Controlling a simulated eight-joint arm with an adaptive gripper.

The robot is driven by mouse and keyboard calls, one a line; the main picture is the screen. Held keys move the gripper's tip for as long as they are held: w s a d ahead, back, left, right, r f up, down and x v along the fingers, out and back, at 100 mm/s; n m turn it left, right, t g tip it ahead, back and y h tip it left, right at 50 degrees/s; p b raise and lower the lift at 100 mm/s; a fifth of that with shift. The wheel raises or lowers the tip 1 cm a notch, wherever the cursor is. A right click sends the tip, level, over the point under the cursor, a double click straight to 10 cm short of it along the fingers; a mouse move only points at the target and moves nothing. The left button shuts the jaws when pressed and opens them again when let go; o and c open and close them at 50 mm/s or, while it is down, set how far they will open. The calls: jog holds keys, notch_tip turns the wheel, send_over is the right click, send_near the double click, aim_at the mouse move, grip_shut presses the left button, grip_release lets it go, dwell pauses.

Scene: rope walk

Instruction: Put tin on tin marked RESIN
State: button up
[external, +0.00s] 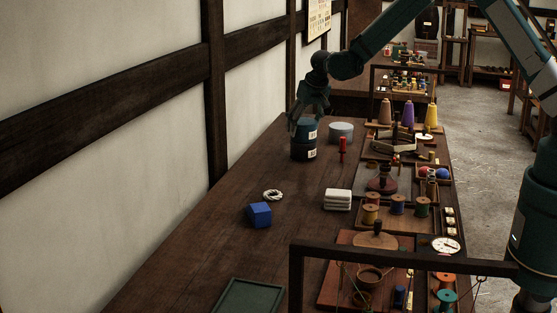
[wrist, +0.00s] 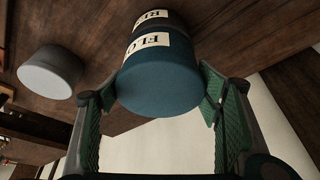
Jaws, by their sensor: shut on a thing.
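A blue tin (external: 304,129) with a white label, its letters starting FLO, is between the fingers of my gripper (external: 308,117). In the wrist view the green finger pads lie on both sides of this blue tin (wrist: 160,85). The black tin marked RESIN (external: 302,152) stands upright on the bench directly under it. Only the start of its label, RES, shows on the black tin in the wrist view (wrist: 157,19). The blue tin looks upright and lined up over the black tin, with no clear gap between them. My gripper is shut on the blue tin.
A pale grey-blue round tin (external: 340,133) stands close on the right, with a red spindle-like piece (external: 342,150) in front of it. A blue block (external: 259,215), a rope coil (external: 273,195) and a white stack (external: 338,199) are nearer. The bench's left side is mostly clear.

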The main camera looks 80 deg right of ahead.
jog(key=shift+f, duration=0.15)
jog(key=o, duration=1.2)
jog(key=shift+c, duration=0.2)
jog(key=shift+r, duration=0.25)
jog(key=v, duration=1.1)
jog(key=shift+s+a+r, duration=0.15)
jog(key=shift+r, duration=0.25)
